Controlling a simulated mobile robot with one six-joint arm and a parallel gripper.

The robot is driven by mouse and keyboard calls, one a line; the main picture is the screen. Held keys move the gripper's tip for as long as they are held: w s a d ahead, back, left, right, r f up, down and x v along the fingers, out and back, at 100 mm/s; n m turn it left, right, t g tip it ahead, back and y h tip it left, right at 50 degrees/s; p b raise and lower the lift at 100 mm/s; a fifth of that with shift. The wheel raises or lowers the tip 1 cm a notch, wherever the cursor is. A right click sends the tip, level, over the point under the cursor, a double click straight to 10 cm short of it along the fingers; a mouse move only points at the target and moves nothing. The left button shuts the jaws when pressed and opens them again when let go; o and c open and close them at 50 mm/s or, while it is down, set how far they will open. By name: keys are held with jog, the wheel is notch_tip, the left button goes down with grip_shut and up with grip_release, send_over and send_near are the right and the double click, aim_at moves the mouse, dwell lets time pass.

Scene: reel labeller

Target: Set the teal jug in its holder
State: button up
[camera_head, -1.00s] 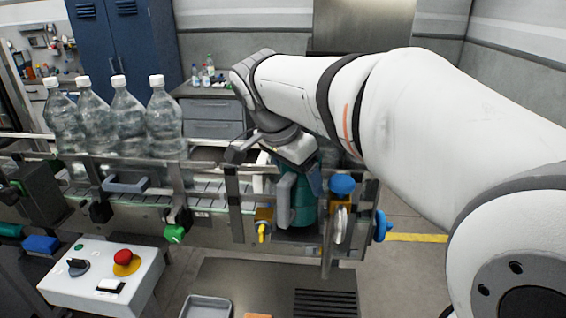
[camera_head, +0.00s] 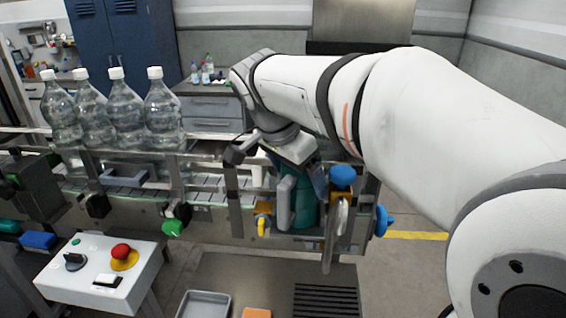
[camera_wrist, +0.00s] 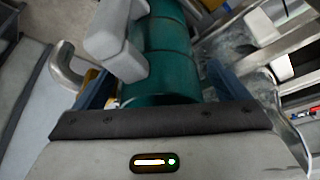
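The teal jug (camera_head: 304,205) with a light grey handle (camera_head: 285,203) is at the right end of the conveyor's front side. It fills the middle of the wrist view (camera_wrist: 165,55), its handle on the left. My gripper (camera_head: 305,172) is above it, with one blue finger (camera_wrist: 95,92) and the other (camera_wrist: 225,82) on either side of the jug, seemingly closed on it. No holder can be clearly told apart. The jug's lower end is beside a yellow bracket (camera_head: 263,208) and metal fittings; whether its base touches anything is hidden.
A conveyor rail (camera_head: 130,160) carries several clear bottles (camera_head: 125,110) at left. A control box (camera_head: 100,270) with a red button is front left; a grey tray (camera_head: 203,305) is below.

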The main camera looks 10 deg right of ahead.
jog(key=shift+o, duration=0.4)
jog(key=v, duration=0.8)
jog(key=shift+f, duration=0.1)
